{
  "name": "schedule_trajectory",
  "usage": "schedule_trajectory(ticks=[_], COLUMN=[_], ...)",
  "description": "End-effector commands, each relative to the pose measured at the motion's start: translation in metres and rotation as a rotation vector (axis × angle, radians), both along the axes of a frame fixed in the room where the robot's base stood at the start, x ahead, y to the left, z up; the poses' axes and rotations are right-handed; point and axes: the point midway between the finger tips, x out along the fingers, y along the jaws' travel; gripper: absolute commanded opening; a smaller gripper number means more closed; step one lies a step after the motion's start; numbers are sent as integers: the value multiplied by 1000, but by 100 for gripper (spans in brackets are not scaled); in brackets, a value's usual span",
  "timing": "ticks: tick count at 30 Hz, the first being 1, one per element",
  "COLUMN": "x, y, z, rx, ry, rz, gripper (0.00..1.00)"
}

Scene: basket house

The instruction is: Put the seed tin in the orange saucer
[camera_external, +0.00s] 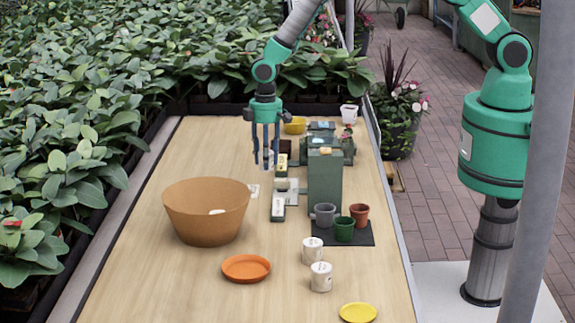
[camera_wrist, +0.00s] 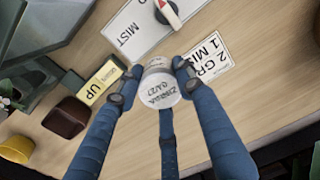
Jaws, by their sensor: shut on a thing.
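My gripper (camera_external: 266,160) is at the far middle of the table, pointing down, its blue fingers shut on a small white seed tin (camera_wrist: 160,90). The tin's lettering reads something like "ZINNIA" in the wrist view; in the external view the fingers partly hide it. I cannot tell if it is clear of the table. The orange saucer (camera_external: 246,268) lies flat and empty at the near middle, well in front of my gripper. Two similar white tins (camera_external: 312,250) (camera_external: 321,277) stand to the saucer's right.
A large terracotta bowl (camera_external: 206,225) with something white inside stands between my gripper and the saucer, to the left. A tall green box (camera_external: 325,185), cups on a dark mat (camera_external: 358,238) and switch plates are to the right. A yellow saucer (camera_external: 357,312) is at the near edge.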

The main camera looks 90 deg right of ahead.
Motion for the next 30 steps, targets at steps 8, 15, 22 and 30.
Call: schedule_trajectory(ticks=[8, 15, 22, 30], x=[1, 0, 1, 12], y=[0, 0, 0, 25], z=[25, 62, 94, 103], rx=[0, 0, 0, -1], ry=[-3, -2, -2, 0], rz=[0, 0, 0, -11], gripper=[10, 10, 10, 10])
